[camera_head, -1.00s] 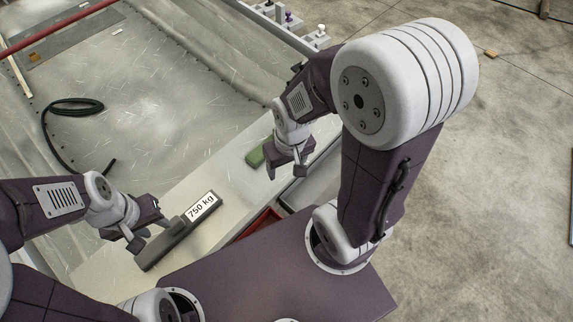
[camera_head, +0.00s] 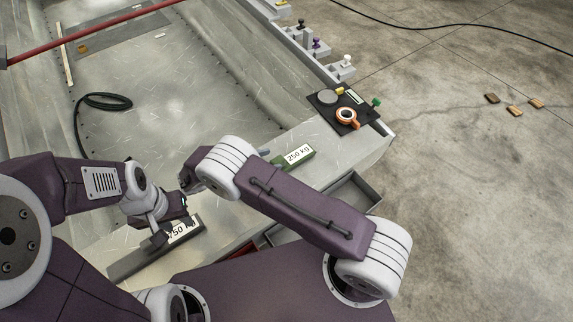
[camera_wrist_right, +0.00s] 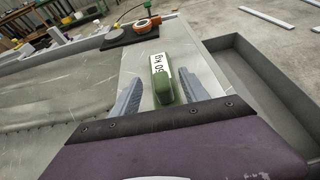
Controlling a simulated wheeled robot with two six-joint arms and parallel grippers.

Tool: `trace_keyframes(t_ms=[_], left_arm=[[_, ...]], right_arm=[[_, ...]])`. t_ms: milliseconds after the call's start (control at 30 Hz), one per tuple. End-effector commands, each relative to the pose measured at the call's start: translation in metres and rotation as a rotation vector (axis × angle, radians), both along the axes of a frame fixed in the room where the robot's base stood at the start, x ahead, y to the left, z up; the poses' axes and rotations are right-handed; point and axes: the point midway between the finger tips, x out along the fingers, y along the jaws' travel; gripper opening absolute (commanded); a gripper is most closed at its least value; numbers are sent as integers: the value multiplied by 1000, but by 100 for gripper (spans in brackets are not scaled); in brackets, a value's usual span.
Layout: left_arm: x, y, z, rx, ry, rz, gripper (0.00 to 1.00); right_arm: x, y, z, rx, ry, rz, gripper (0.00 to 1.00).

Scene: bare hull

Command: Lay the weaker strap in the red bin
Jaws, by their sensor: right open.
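The green strap (camera_head: 278,163), labelled 250 kg, lies on the light ledge in the head view. The dark grey strap (camera_head: 130,262), labelled 750 kg, lies nearer to me on the left. The red bin (camera_head: 262,243) shows only as a sliver; my right arm and body hide most of it. My right gripper is mostly hidden behind its arm in the head view. In the right wrist view, my right gripper (camera_wrist_right: 166,90) is open, with the green strap (camera_wrist_right: 163,63) lying ahead between its fingers. My left gripper (camera_head: 174,226) is over the dark strap; its finger gap is unclear.
A grey bin (camera_head: 362,192) stands right of the ledge, beside the red bin. A black mat (camera_head: 326,98) with an orange-rimmed round item (camera_head: 347,116) lies at the ledge's far end. A black cable (camera_head: 78,120) lies in the hull. A red bar (camera_head: 100,28) crosses the upper left.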

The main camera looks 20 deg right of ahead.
Motion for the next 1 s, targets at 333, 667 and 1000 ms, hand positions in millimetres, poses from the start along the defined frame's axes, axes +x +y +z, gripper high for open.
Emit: trace_keyframes(t_ms=[333, 667, 1000], left_arm=[[0, 0, 0, 0, 0, 0, 36], [0, 0, 0, 0, 0, 0, 36], [0, 0, 0, 0, 0, 0, 36]], right_arm=[[-4, 0, -13, -16, 17, 42, 53], [9, -33, -27, -13, 17, 40, 53], [23, -65, -41, -11, 16, 41, 53]])
